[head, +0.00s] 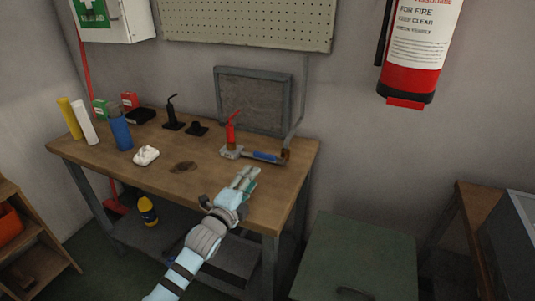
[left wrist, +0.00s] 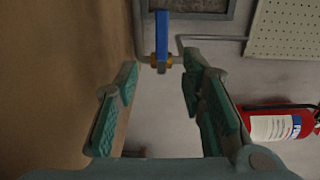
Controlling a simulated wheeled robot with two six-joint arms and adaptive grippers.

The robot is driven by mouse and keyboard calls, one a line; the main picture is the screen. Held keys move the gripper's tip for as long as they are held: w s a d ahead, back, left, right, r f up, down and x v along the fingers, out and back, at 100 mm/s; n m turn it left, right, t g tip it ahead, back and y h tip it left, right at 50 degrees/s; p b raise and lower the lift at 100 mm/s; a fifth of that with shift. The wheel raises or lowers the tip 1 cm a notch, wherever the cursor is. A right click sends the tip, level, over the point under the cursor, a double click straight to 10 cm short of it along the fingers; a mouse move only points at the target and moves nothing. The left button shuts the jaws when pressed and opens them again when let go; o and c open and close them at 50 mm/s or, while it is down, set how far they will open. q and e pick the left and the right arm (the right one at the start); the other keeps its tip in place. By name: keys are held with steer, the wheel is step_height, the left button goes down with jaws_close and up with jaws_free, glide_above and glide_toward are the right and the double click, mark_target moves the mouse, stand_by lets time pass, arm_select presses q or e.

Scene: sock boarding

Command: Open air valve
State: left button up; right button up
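The air valve has a blue lever handle (head: 265,156) and a brass body (head: 284,155), at the table's right rear. In the left wrist view the blue handle (left wrist: 162,32) lies in line with the grey pipe's valve, and the brass body (left wrist: 153,61) shows beneath it. My left gripper (head: 246,175) is over the table's right part, short of the valve. In the left wrist view its two teal-padded fingers (left wrist: 160,68) are spread wide and empty, with the valve beyond the gap between them. They appear apart from the valve. My right gripper is not in view.
A grey pipe (head: 300,118) runs down the wall. A fire extinguisher (head: 415,55) hangs at right.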

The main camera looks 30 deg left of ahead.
mark_target(262, 157)
arm_select(q)
steer(key=w, duration=0.1)
steer(key=w+a+b, duration=0.1)
steer(key=w, duration=0.1)
steer(key=w+b, duration=0.1)
steer(key=shift+w+a, duration=0.3)
steer(key=shift+a, duration=0.1)
steer(key=w+b, duration=0.2)
steer(key=w, duration=0.1)
steer(key=w+b, duration=0.1)
steer(key=w, duration=0.3)
steer(key=shift+a+f+b, duration=0.15)
steer(key=shift+b, duration=0.25)
steer(key=shift+w, duration=0.2)
steer(key=shift+w+r, duration=0.1)
steer(key=shift+r, duration=0.15)
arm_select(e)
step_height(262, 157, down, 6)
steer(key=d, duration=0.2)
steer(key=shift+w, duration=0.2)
